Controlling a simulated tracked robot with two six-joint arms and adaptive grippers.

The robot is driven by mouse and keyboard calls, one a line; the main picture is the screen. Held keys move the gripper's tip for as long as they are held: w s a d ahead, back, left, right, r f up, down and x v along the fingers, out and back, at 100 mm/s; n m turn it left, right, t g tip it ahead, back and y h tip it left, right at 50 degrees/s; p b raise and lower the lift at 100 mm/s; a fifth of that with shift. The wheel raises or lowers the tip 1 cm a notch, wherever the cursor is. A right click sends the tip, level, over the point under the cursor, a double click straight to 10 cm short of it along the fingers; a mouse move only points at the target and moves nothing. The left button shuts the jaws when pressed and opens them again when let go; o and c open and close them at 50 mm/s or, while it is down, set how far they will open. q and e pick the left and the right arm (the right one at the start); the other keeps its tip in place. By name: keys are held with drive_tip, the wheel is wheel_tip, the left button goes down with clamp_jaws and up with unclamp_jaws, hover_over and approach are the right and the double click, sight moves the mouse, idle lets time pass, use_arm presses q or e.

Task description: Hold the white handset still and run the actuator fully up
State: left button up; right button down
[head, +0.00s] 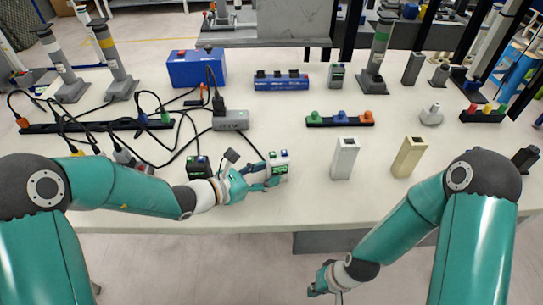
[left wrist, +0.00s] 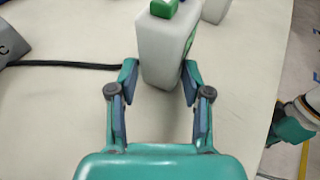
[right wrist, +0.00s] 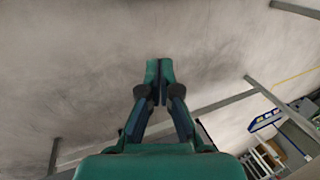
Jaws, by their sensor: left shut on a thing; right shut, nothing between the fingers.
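The white handset (head: 279,162) stands near the front edge of the table with a dark cable reaching it from the left. In the left wrist view the white handset (left wrist: 168,45) shows a green part on top. My left gripper (head: 268,181) is shut on its sides, one finger on each side. My right gripper (head: 321,286) is shut and empty, low in front of the table edge; it also shows in the right wrist view (right wrist: 160,75). Several grey columns stand on the table, including one with a green band (head: 378,55); I cannot tell which is the actuator.
A white block (head: 345,158) and a beige block (head: 408,157) stand right of the handset. A grey box (head: 230,120) and loose black cables lie to the left. A strip with coloured knobs (head: 340,120) lies behind.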

drive_tip(key=w+a+r+n+y, duration=0.1)
drive_tip(key=w+a+r+n, duration=0.1)
drive_tip(key=r, duration=0.5)
drive_tip(key=w+a+r+n+y, duration=0.1)
drive_tip(key=w+a+r+n, duration=0.1)
drive_tip(key=r, duration=0.6)
drive_tip(key=w+a+r+n+y, duration=0.1)
drive_tip(key=w+a+r+n, duration=0.2)
drive_tip(key=r, duration=0.4)
drive_tip(key=shift+w+a+r+t+y, duration=0.2)
drive_tip(key=shift+w+a+t+y, duration=0.1)
drive_tip(key=shift+a, duration=0.1)
wheel_tip(320, 180, up, 19)
drive_tip(key=n+t+h, duration=0.1)
drive_tip(key=n+t, duration=0.5)
drive_tip(key=n, duration=0.5)
hover_over(274, 155)
drive_tip(key=shift+r, duration=0.2)
drive_tip(key=shift+f, duration=0.1)
drive_tip(key=shift+f, duration=4.35)
drive_tip(key=shift+f, duration=0.1)
drive_tip(key=shift+f, duration=0.3)
